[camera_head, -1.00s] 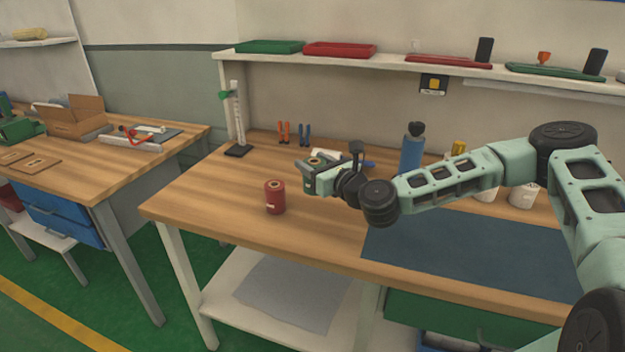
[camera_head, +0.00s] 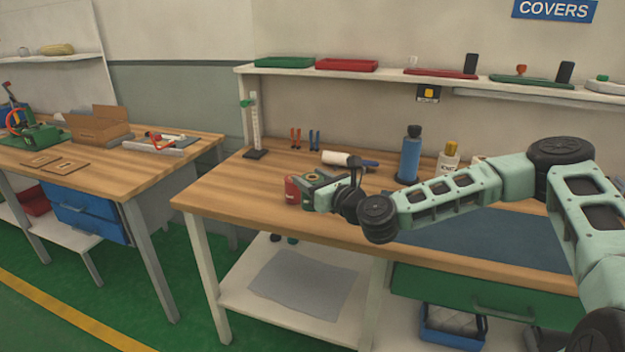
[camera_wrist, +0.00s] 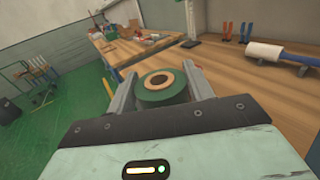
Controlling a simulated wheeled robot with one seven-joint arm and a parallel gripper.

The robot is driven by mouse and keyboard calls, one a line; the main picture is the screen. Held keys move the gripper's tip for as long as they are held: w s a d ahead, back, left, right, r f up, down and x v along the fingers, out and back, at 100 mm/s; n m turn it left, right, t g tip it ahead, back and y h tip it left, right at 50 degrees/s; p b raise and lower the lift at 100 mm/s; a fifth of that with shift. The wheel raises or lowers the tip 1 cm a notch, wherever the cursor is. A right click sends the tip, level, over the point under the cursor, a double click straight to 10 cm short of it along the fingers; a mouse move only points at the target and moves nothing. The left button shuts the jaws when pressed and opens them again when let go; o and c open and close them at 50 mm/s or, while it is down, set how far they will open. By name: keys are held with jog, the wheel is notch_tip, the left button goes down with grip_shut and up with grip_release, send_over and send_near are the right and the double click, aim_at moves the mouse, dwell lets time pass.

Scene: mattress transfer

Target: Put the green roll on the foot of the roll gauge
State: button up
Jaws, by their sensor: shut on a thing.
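The green roll (camera_head: 312,177), with a pale ring-shaped core, is held between the fingers of my gripper (camera_head: 315,185). In the wrist view the roll (camera_wrist: 160,90) sits upright between the two fingers, its top facing the camera. The roll gauge (camera_head: 254,118) stands at the back left of the wooden bench. It is a white upright scale with a green slider near its top and a dark flat foot (camera_head: 255,154). The foot's top looks bare. My gripper is to the right of the gauge and nearer the front edge.
A red roll (camera_head: 291,190) stands just left of my gripper and is partly covered by it. Orange and blue pliers-like tools (camera_head: 305,139) are at the back, right of the gauge. A white roller (camera_head: 345,159) lies behind my gripper. The bench's left part is clear.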

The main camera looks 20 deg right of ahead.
jog(key=s+d+f+m+h, duration=0.1)
jog(key=s+d+f+h, duration=0.1)
jog(key=s+d+f, duration=0.2)
jog(key=s+d+f+m+h, duration=0.1)
jog(key=s+d+f, duration=0.3)
jog(key=s+f, duration=0.5)
jog(key=s+d+f+m+t+h, duration=0.1)
jog(key=s+d+f+m+h, duration=0.1)
jog(key=s+f, duration=0.5)
notch_tip(320, 180, down, 2)
jog(key=shift+s+d+f+h, duration=0.1)
jog(key=shift+s+d+h, duration=0.1)
jog(key=shift+d+h, duration=0.6)
